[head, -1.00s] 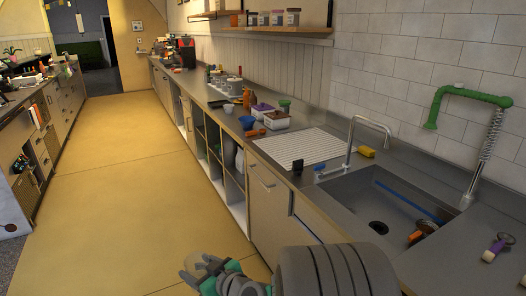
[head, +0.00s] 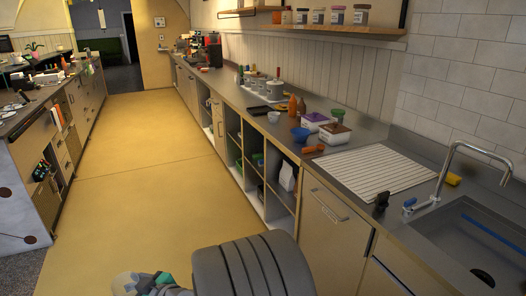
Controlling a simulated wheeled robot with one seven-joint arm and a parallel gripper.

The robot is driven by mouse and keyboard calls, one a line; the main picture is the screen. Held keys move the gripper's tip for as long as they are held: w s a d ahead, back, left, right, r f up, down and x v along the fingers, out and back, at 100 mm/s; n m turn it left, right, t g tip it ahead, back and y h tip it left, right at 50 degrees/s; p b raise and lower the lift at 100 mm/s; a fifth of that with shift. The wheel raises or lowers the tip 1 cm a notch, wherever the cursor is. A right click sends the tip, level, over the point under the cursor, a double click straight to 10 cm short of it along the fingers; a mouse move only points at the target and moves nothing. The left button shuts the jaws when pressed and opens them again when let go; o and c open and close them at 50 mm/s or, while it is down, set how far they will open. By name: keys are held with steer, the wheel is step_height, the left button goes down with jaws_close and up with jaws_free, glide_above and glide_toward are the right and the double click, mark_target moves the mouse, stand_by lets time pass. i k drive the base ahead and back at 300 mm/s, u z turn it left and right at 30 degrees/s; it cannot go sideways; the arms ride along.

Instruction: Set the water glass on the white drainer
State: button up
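The white drainer (head: 376,172) is a flat ribbed mat on the steel counter, left of the sink, and its surface is bare. My gripper (head: 128,284) shows only in part at the bottom edge, left of my dark ribbed arm link. It is over the floor, well to the left of the drainer and nearer to me. Something pale and rounded shows at its end, but I cannot tell whether it is the water glass or a finger. The fingertips are largely cut off by the frame. I see no water glass clearly on the counter.
The sink (head: 470,240) with a chrome tap (head: 447,165) lies right of the drainer. A yellow sponge (head: 453,179) sits behind. A dark upright item (head: 381,201) stands by the drainer's front corner. Tubs, a blue bowl (head: 300,134) and bottles stand beyond it. The aisle floor is clear.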

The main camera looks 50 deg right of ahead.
mark_target(363, 173)
steer(key=z, duration=0.2)
steer(key=i, duration=1.3)
steer(key=z, duration=1.5)
steer(key=i, duration=0.85)
steer(key=z, duration=0.95)
